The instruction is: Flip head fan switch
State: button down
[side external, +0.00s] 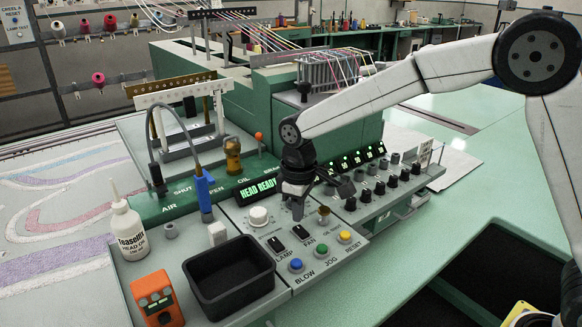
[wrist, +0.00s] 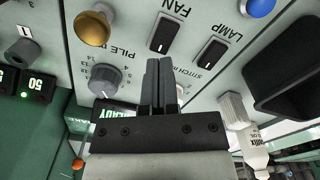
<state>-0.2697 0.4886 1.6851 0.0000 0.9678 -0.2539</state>
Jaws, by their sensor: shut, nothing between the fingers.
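The fan switch (side external: 300,232) is a small black rocker on the grey control panel, with FAN printed beside it. It also shows in the wrist view (wrist: 165,33), just beyond my fingertips. My gripper (side external: 297,214) is over the panel, directly behind the fan switch, pointing down. In the wrist view my gripper (wrist: 159,62) has its two dark fingers together with nothing between them. A small gap seems to separate the tips from the switch; contact cannot be told. The similar lamp switch (side external: 276,244) sits to its left.
A white knob (side external: 259,216) stands left of my gripper and a brass knob (side external: 323,213) right of it. Blue (side external: 296,265), green (side external: 330,252) and yellow (side external: 345,237) buttons line the panel front. A black bin (side external: 228,276) stands at left. A green display (side external: 258,189) reads HEAD READY.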

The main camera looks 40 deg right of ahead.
aim_at(299, 228)
jog(key=shift+f, duration=1.3)
dwell(1.4)
jog(key=shift+r, duration=3.6)
jog(key=s+d+f+m, duration=0.1)
jog(key=s+d, duration=0.1)
jog(key=s+d+f+m, duration=0.1)
jog(key=s+d+f, duration=0.1)
jog(key=d, duration=0.1)
jog(key=s+d+f+m+t, duration=0.1)
jog(key=s+d, duration=0.1)
jog(key=s, duration=0.1)
jog(key=shift+s+d+f, duration=0.1)
jog(key=shift+d+f, duration=0.1)
jog(key=shift+f, duration=0.1)
jog(key=s+d+f+m, duration=0.1)
jog(key=s+d+f, duration=0.1)
jog(key=s, duration=0.3)
jog(key=s+d+f+m+t, duration=0.1)
jog(key=s+d+f+m, duration=0.1)
jog(key=s, duration=0.3)
jog(key=shift+s+d+f+t, duration=0.15)
jog(key=shift+d+f+t, duration=0.15)
jog(key=shift+d, duration=0.3)
jog(key=shift+r, duration=0.1)
